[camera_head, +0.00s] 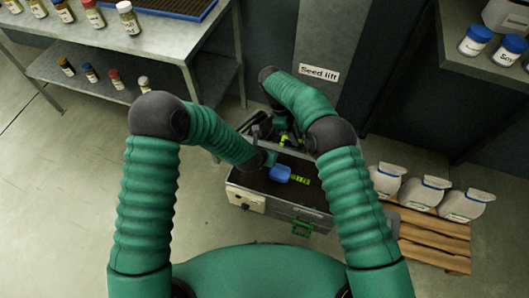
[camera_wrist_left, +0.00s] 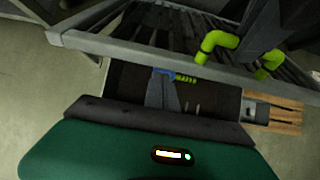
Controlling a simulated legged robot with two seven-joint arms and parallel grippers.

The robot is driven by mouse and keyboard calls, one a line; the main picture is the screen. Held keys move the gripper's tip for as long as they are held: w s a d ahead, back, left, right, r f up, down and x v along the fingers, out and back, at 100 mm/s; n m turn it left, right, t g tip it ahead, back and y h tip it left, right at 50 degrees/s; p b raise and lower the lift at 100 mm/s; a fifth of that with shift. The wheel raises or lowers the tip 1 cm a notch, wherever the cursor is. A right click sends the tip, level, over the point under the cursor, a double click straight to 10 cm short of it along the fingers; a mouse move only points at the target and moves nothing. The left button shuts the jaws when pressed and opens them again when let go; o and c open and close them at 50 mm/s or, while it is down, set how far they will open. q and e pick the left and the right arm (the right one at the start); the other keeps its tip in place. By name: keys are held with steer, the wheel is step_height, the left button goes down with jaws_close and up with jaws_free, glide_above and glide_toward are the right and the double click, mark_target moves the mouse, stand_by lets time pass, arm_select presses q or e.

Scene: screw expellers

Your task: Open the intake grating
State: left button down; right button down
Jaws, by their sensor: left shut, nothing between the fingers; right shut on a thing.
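The intake grating (camera_wrist_left: 100,45), a grey frame with dark bars, stands tilted up over the dark intake opening (camera_wrist_left: 120,85) of the machine (camera_head: 245,198). Yellow-green bent handle pieces (camera_wrist_left: 218,42) show on the grating. My right gripper (camera_head: 288,138) is shut at this handle, partly hidden by its arm. My left gripper (camera_head: 266,160) is shut and empty, low over the opening; it also shows in the left wrist view (camera_wrist_left: 165,95). A blue piece with a yellow-green striped part (camera_head: 282,174) shows just beyond its tip; whether they touch I cannot tell.
A grey column labelled "Seed lift" (camera_head: 319,72) stands behind the machine. White sacks (camera_head: 424,191) sit on a wooden pallet (camera_head: 434,239) at right. A metal shelf table (camera_head: 140,50) with jars is at upper left. The floor at left is clear.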

steer(key=shift+w+d+f, duration=0.1)
steer(key=shift+w+d, duration=0.1)
steer(key=shift+d, duration=0.05)
